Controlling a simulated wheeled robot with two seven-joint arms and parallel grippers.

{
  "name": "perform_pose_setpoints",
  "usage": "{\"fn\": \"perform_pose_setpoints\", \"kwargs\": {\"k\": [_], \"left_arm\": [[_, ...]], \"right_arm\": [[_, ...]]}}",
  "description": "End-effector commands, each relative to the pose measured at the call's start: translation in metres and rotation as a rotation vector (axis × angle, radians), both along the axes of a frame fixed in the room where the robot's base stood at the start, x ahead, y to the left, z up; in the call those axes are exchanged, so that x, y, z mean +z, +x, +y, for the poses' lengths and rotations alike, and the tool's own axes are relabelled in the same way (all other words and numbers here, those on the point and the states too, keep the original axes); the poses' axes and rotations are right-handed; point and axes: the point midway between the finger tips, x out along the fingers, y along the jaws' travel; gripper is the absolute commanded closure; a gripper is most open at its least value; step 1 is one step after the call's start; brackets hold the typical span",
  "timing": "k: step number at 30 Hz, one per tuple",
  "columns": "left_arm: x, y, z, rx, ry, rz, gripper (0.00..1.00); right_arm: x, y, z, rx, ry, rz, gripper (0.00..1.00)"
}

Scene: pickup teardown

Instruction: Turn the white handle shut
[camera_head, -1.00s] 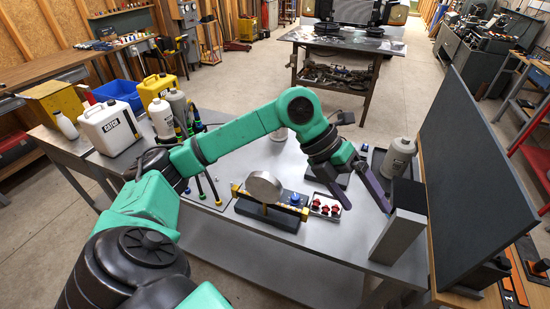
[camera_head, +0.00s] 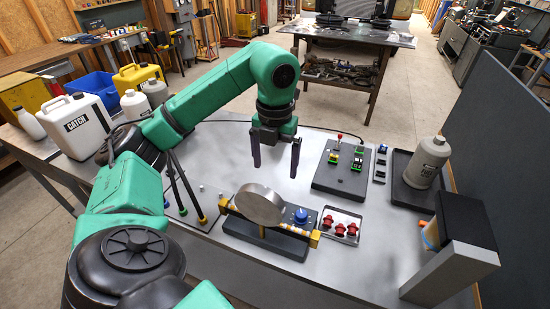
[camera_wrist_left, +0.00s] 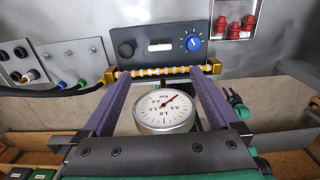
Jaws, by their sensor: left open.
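My left gripper (camera_head: 275,168) is open and empty, fingers pointing down, above the bench just behind the round gauge (camera_head: 258,204). In the left wrist view, the gripper's purple fingers (camera_wrist_left: 160,76) lie either side of the gauge (camera_wrist_left: 165,113), with a striped yellow and white bar (camera_wrist_left: 160,72) near their tips. A dark panel beyond carries a black knob (camera_wrist_left: 126,49), a small white rectangular piece (camera_wrist_left: 160,45) and a blue knob (camera_wrist_left: 193,43). I cannot tell whether the white piece is the handle. The blue knob also shows in the head view (camera_head: 300,215). My right gripper is out of view.
A tray of red parts (camera_head: 340,226) lies right of the gauge. A dark board with small coloured parts (camera_head: 341,165) is behind it. A grey bottle (camera_head: 428,161) and a grey block with a black pad (camera_head: 450,262) stand at right. A white jug (camera_head: 75,125) stands at left.

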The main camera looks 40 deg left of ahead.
Motion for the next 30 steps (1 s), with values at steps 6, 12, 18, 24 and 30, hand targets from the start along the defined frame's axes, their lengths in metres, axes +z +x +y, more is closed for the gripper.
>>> {"fn": "perform_pose_setpoints", "kwargs": {"k": [6, 12, 18, 24, 30], "left_arm": [[-0.053, -0.002, 0.000, -0.001, 0.001, 0.010, 0.05], [-0.103, -0.001, 0.000, 0.000, -0.001, 0.007, 0.05], [-0.131, 0.000, 0.000, -0.001, -0.002, 0.003, 0.05], [-0.134, 0.000, 0.000, -0.002, -0.002, 0.000, 0.05], [-0.134, 0.000, 0.000, -0.001, -0.003, 0.001, 0.59]], "right_arm": [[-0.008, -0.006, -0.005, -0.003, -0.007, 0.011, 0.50], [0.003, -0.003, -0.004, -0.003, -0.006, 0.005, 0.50], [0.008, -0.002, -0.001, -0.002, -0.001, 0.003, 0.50], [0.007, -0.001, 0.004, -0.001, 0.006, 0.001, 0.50], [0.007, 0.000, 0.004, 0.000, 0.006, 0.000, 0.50]]}}
